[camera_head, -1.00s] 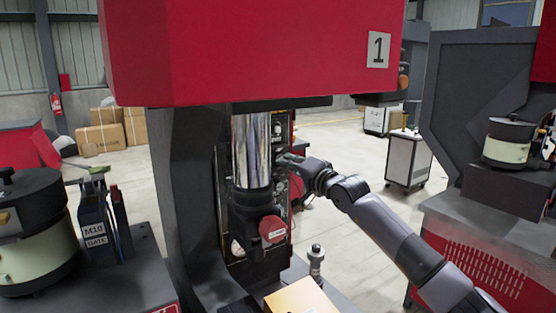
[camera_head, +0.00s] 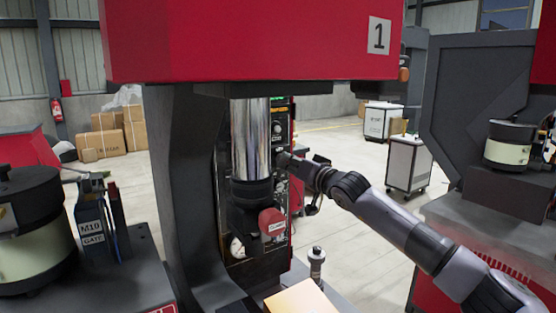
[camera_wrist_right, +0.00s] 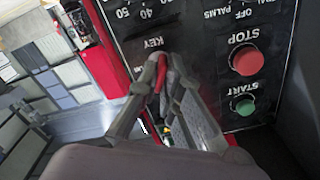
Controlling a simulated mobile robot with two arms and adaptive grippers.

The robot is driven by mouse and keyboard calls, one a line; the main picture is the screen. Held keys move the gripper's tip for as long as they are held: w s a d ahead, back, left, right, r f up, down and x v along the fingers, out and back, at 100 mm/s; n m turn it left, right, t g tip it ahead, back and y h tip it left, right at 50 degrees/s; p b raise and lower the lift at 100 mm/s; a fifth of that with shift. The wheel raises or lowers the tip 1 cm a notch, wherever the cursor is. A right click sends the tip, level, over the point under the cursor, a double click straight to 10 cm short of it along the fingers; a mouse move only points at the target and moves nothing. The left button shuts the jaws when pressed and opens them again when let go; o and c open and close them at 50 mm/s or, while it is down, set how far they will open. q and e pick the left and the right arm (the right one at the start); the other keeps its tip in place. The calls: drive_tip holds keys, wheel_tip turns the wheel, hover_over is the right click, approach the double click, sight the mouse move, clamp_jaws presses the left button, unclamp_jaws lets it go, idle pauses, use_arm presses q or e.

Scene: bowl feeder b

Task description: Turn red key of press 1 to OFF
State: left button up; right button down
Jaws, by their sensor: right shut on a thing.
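Press 1 (camera_head: 240,45) stands in the middle of the head view, red on top with a "1" plate. Its control panel (camera_head: 281,135) is partly hidden behind the shiny ram. My right gripper (camera_head: 280,160) reaches the panel from the right. In the right wrist view the panel appears upside down, and my right gripper (camera_wrist_right: 163,75) is shut on the red key (camera_wrist_right: 160,74) beside the "KEY" label. The fingers hide most of the key and its lock, and I cannot read its turn position. My left gripper is not in view.
In the wrist view, a red STOP button (camera_wrist_right: 246,60) and green START button (camera_wrist_right: 245,107) sit close beside the gripper. A bowl feeder (camera_head: 30,228) stands at left.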

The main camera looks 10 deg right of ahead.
drive_tip(key=n, duration=0.3)
drive_tip(key=shift+f, duration=0.1)
drive_tip(key=n, duration=0.3)
drive_tip(key=shift+n, duration=0.4)
drive_tip(key=c, duration=1.7)
unclamp_jaws()
drive_tip(key=shift+b+v, duration=2)
drive_tip(key=shift+v, duration=1.55)
